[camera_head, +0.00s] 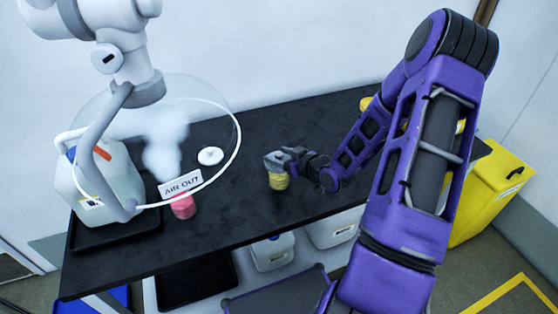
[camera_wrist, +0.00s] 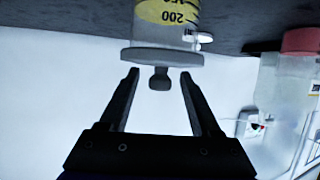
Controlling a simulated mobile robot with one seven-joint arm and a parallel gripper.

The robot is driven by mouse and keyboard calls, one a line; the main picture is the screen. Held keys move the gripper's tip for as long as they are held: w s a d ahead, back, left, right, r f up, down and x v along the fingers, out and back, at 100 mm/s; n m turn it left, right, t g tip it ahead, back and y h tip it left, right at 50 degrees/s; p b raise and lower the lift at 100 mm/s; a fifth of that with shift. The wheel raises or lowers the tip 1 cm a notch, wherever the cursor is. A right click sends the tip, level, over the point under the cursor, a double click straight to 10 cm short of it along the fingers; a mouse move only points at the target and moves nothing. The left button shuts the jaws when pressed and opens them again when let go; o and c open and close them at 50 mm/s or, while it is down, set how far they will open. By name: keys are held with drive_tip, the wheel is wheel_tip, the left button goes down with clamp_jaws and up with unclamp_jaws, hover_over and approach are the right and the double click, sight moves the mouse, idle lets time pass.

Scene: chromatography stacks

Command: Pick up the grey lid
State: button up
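The grey lid (camera_wrist: 140,57) is a flat disc with a small knob, sitting on a clear container with yellow contents and a "200" scale mark (camera_wrist: 170,12). The wrist view shows it upside down. My gripper (camera_wrist: 160,76) is open, with a dark finger on each side of the knob and a gap at both sides. In the head view, my gripper (camera_head: 292,158) is at the yellow container (camera_head: 278,181) on the black bench, and the lid is hard to make out there.
On the black bench (camera_head: 240,222), a red container (camera_head: 183,207) stands by an "AIR OUT" sign (camera_head: 181,184) under a clear extraction hood with white vapour. A white disc (camera_head: 210,156) and white jug (camera_head: 112,180) are at left. The bench between is clear.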

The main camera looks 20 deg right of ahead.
clamp_jaws()
